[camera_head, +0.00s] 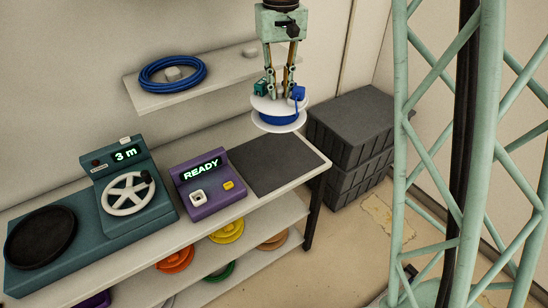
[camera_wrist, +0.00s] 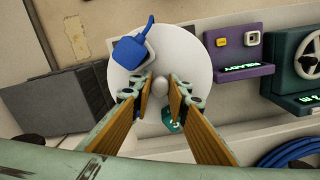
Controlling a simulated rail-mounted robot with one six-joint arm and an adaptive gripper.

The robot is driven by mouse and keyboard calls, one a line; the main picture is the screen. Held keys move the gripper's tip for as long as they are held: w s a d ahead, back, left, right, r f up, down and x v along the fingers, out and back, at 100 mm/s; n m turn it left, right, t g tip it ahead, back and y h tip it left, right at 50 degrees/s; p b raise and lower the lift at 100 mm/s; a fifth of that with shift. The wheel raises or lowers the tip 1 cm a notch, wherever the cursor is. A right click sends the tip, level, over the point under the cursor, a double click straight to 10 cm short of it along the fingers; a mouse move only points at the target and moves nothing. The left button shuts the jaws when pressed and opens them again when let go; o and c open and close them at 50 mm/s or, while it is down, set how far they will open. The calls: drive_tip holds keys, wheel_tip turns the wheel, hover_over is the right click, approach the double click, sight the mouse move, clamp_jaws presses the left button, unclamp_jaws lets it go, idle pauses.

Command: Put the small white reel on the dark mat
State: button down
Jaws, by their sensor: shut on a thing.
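A small white reel (camera_head: 283,127) with blue cable wound between its flanges hangs from my gripper (camera_head: 279,88), above and apart from the dark mat (camera_head: 264,167). In the wrist view the reel's round top flange (camera_wrist: 190,55) lies below my gripper (camera_wrist: 161,88), whose fingers are shut on the small knob at its centre. A blue plug (camera_head: 298,93) and a teal plug (camera_head: 261,88) sit on top of the reel. The mat lies bare on the right end of the shelf top.
A purple READY box (camera_head: 208,185) stands left of the mat, then a teal machine (camera_head: 127,180) with a white wheel. Dark crates (camera_head: 352,140) are stacked right of the bench. A blue coil (camera_head: 172,74) lies on the wall shelf. Coloured reels lie on the lower shelf.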

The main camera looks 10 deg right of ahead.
sight(276, 102)
drive_tip(key=shift+w+f+n+p, duration=0.4)
drive_tip(key=shift+f+n+p, duration=0.1)
drive_tip(key=shift+f+n, duration=0.1)
drive_tip(key=shift+w+f+n+p, duration=0.35)
drive_tip(key=shift+f+n+p, duration=0.1)
drive_tip(key=shift+f+n, duration=0.15)
drive_tip(key=f+n+p, duration=0.1)
drive_tip(key=w+f+n+p, duration=0.1)
drive_tip(key=f+n, duration=0.1)
drive_tip(key=w+f+n+p, duration=0.1)
drive_tip(key=shift+a+f, duration=0.1)
drive_tip(key=shift+f, duration=0.25)
drive_tip(key=f+n+p, duration=0.1)
drive_tip(key=w+f+n+p, duration=0.1)
drive_tip(key=f+n, duration=0.1)
drive_tip(key=shift+f, duration=0.1)
drive_tip(key=shift+w+a+f+n+p, duration=0.15)
drive_tip(key=shift+f+n+p, duration=0.35)
drive_tip(key=shift+f+n, duration=0.4)
drive_tip(key=shift+w+d+f+n+p, duration=0.1)
drive_tip(key=shift+f+n+p, duration=0.35)
drive_tip(key=shift+f+n, duration=0.4)
wheel_tip(276, 102, down, 6)
drive_tip(key=shift+f, duration=0.15)
drive_tip(key=shift+f, duration=1.85)
